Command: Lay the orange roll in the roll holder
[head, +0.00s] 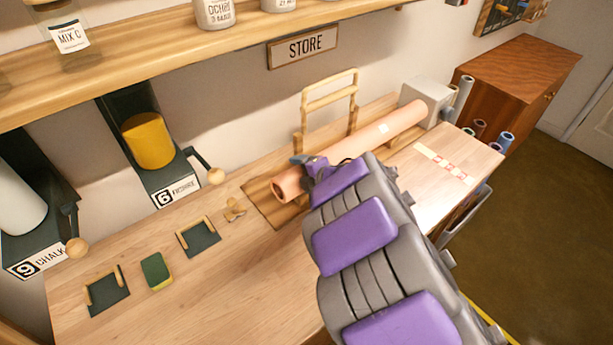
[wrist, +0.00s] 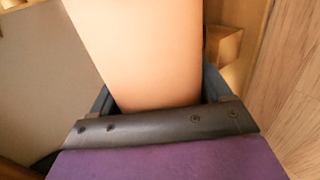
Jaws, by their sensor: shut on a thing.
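The orange roll (head: 357,148) is a long pale-orange tube lying slantwise over the right part of the table, its open near end at the lower left. My gripper (head: 312,170) is shut on it close to the near end. The wrist view shows the roll (wrist: 145,50) filling the space between the jaws (wrist: 160,108). A wooden frame (head: 331,92) stands upright behind the roll and looks like the roll holder. The roll hides its lower part, and I cannot tell whether the roll rests in it or is above it.
A grey-white box (head: 427,98) stands near the roll's far end. Several coloured rolls (head: 507,139) stand beyond the table's right edge. A green sponge-like block (head: 156,271) and dark trays (head: 199,239) lie at the left. The front middle of the table is clear.

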